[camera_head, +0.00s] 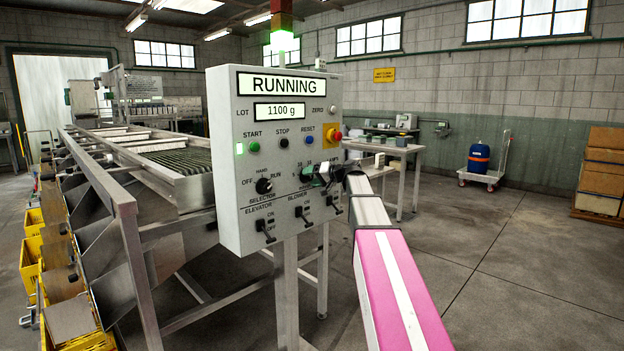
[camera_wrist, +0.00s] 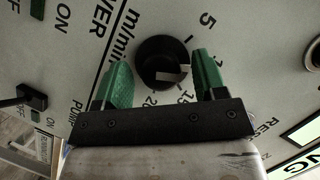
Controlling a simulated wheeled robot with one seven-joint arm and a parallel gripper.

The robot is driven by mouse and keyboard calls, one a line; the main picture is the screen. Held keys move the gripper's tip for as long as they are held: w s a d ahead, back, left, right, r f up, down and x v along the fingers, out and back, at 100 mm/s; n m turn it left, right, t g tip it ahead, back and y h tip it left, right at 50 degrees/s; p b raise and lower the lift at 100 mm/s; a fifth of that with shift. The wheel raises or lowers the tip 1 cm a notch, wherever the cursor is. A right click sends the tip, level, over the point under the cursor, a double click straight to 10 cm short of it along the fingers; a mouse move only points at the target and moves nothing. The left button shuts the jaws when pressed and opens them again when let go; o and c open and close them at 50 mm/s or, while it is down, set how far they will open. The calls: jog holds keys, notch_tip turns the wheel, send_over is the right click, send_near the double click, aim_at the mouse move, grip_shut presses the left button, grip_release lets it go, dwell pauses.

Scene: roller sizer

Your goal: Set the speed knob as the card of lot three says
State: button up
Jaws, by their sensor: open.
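The speed knob (camera_wrist: 158,50) is round and black, on the grey control panel (camera_head: 228,215). In the wrist view its dial shows m/min, 5, 15 and 20; the right finger covers part of the scale. A pale mark shows on the knob's lower right, but I cannot tell its exact setting. My gripper (camera_wrist: 161,62) is open, its green fingers on either side of the knob with gaps; contact is not visible. In the head view my gripper (camera_head: 322,174) is at the panel's right side and hides the knob. I see no readable lot three card.
The display (camera_head: 287,85) reads RUNNING and the lot window (camera_head: 279,112) 1100 g. The selector (camera_head: 264,186), the elevator and blower switches and a red emergency button (camera_head: 337,135) are close by.

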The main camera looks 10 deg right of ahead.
jog(key=v, duration=1)
jog(key=shift+s+d, duration=0.25)
jog(key=shift+d, duration=0.05)
jog(key=s+a+f+g+h, duration=0.1)
jog(key=s+a+f+h, duration=0.2)
jog(key=f, duration=0.6)
jog(key=s+a+f+m+g, duration=0.15)
jog(key=s+f, duration=0.25)
jog(key=f, duration=0.5)
jog(key=s+a+f+n+g+h, duration=0.1)
jog(key=s+a+f+g+h, duration=0.2)
jog(key=f, duration=0.6)
jog(key=s+a+f+g+h, duration=0.1)
jog(key=s+f+g+h, duration=0.2)
jog(key=s+f, duration=1.6)
jog(key=s+h, duration=0.2)
jog(key=h, duration=0.1)
